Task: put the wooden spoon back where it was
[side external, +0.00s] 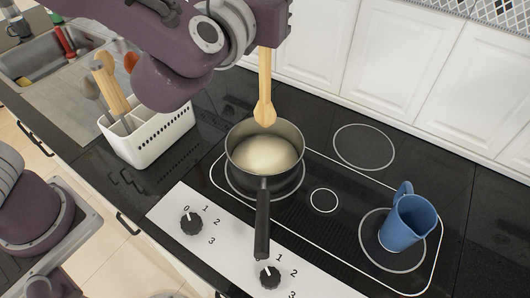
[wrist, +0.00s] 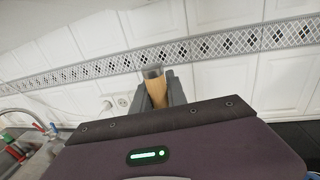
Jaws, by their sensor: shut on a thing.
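The wooden spoon (side external: 265,85) hangs upright, bowl end down, over the far rim of the saucepan (side external: 235,132). The pan holds a pale, creamy content. The spoon's handle end (wrist: 157,92) shows in the wrist view between the fingers of my gripper (wrist: 156,95), which is shut on it. In the side view my fingers are hidden behind my arm. A white utensil holder (side external: 150,142) stands to the left of the pan, with several wooden and other utensils in it. Whether the spoon touches the pan cannot be told.
A blue jug (side external: 407,224) stands on the right burner of the black hob. The pan's handle (side external: 262,225) points toward the control knobs. A sink (side external: 45,62) lies at the far left. White tiles and cabinets (side external: 400,38) line the back.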

